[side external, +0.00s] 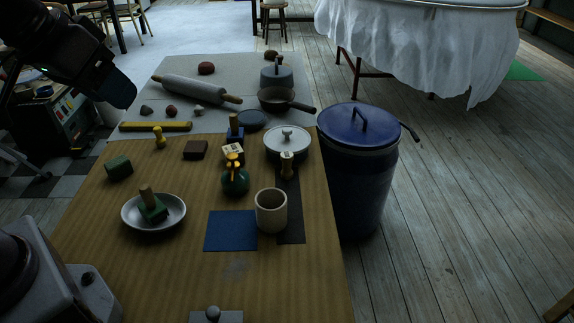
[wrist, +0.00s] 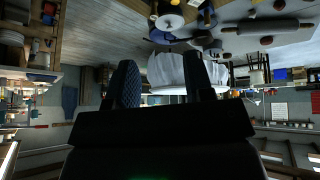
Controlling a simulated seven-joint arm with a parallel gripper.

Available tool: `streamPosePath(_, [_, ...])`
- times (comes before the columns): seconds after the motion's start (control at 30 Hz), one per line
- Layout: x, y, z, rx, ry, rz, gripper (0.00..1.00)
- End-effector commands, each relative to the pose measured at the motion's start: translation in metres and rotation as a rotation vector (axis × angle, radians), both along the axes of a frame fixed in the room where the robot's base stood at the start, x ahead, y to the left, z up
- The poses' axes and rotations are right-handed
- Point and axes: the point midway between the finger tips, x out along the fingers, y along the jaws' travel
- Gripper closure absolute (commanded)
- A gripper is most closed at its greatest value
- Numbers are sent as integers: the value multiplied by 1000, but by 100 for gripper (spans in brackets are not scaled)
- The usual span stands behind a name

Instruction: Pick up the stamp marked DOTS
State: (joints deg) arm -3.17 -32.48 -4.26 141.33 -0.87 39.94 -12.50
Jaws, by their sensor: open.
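My gripper (side external: 118,92) is raised at the upper left in the side view, far from the table objects. In the wrist view its two fingers (wrist: 160,82) stand apart with nothing between them. A stamp with a green base and wooden handle (side external: 152,209) sits tilted in a white bowl (side external: 180,212). A stamp with a blue base (side external: 236,134) stands near the middle of the table.
A cream cup (side external: 271,213) stands beside a blue mat (side external: 230,231). A lidded white pot (side external: 287,143), a pan (side external: 280,100) and a rolling pin (side external: 195,88) are farther back. A blue lidded bin (side external: 357,170) stands right of the table.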

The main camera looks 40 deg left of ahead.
Motion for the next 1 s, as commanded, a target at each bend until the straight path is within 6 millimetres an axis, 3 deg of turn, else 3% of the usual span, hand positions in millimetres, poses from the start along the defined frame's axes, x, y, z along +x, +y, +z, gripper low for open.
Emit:
streamPosePath(0.2, [78, -12, -42, -229, -78, 305, 52])
streamPosePath(0.5, [158, -34, -117, -724, -157, 742, 52])
streamPosePath(0.7, [192, -45, -167, -1142, -172, 1083, 52])
streamPosePath(1.0, [215, -42, -228, -1839, -194, 1657, 52])
